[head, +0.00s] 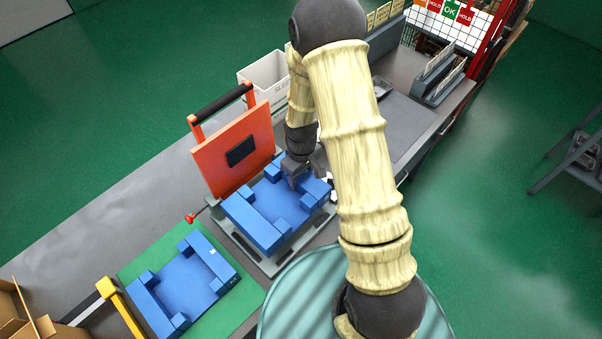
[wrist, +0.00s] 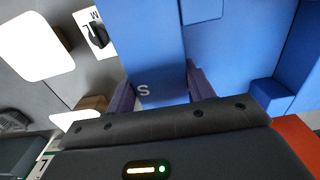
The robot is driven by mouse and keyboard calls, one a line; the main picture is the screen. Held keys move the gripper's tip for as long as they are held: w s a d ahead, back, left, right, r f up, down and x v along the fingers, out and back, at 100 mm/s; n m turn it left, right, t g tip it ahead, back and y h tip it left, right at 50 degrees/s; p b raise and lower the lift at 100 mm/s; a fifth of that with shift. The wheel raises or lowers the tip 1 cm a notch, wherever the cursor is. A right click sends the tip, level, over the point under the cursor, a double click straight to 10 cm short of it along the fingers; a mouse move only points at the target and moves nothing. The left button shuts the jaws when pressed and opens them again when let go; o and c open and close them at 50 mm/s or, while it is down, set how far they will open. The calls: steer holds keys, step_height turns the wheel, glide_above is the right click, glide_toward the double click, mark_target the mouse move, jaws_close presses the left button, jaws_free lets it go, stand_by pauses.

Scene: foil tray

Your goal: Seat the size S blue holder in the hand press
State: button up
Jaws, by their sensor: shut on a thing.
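The size S blue holder (head: 268,212) is over the grey base (head: 245,256) of the hand press, in front of its raised orange lid (head: 232,150). In the wrist view the holder's wall (wrist: 153,50) carries a white S. My gripper (head: 297,182) is shut on that wall at the holder's far right side, with one finger on each side of it. The gripper hides part of that side, and I cannot tell whether the holder lies fully down in the base. A second blue holder (head: 184,286) lies on a green mat (head: 238,300) at the front left.
A yellow-handled thing (head: 118,305) and a cardboard box (head: 22,312) are at the front left. A round teal surface (head: 300,310) is near me.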

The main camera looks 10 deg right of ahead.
steer(key=shift+f+b, duration=2.3)
steer(key=shift+f, duration=0.9)
steer(key=o, duration=1.5)
steer(key=shift+w+r, duration=0.15)
steer(key=shift+r, duration=0.4)
steer(key=r+b, duration=0.2)
steer(key=r, duration=1.4)
steer(key=shift+s+r, duration=0.2)
